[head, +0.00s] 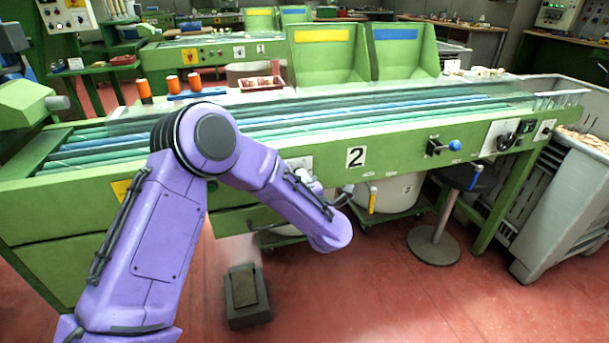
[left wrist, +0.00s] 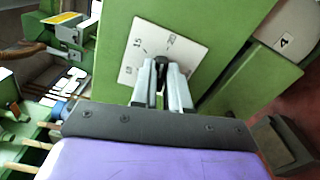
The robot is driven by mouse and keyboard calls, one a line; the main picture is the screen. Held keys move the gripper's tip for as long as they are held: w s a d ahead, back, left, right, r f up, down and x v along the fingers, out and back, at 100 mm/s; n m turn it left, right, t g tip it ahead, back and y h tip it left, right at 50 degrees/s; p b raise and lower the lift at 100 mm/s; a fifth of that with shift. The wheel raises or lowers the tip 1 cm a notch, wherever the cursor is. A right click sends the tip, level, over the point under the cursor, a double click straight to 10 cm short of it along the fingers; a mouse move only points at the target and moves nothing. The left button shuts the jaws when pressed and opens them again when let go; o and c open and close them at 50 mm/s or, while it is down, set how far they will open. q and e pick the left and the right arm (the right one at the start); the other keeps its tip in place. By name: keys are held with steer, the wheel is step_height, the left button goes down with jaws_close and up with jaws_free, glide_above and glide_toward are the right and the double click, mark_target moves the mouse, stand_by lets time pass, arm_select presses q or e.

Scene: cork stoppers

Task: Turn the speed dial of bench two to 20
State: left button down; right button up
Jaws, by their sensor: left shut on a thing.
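The speed dial's white plate (left wrist: 150,35) fills the middle of the left wrist view, with 15 and 20 marks readable. Part of a white plate (head: 301,162) shows behind my forearm in the head view. My left gripper (left wrist: 161,72) is shut on the dark dial knob (left wrist: 160,70), mostly covered by the fingers. Where its pointer stands cannot be told. In the head view my purple left arm largely hides the gripper. My right gripper is not in view.
A blue-knobbed lever (head: 453,146) and a black control (head: 500,140) sit farther right on the rail. A round stool (head: 434,245) stands in front. A grey pedal box (head: 246,295) lies on the red floor below my arm. A grey bin (head: 575,200) stands at right.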

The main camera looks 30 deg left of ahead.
arm_select(q)
steer(key=shift+f+m+p, duration=0.1)
steer(key=shift+m+p, duration=0.45)
steer(key=shift+m, duration=0.55)
steer(key=c, duration=1.1)
jaws_free()
steer(key=shift+s+a, duration=0.1)
steer(key=v, duration=1)
steer(key=shift+s+d, duration=0.2)
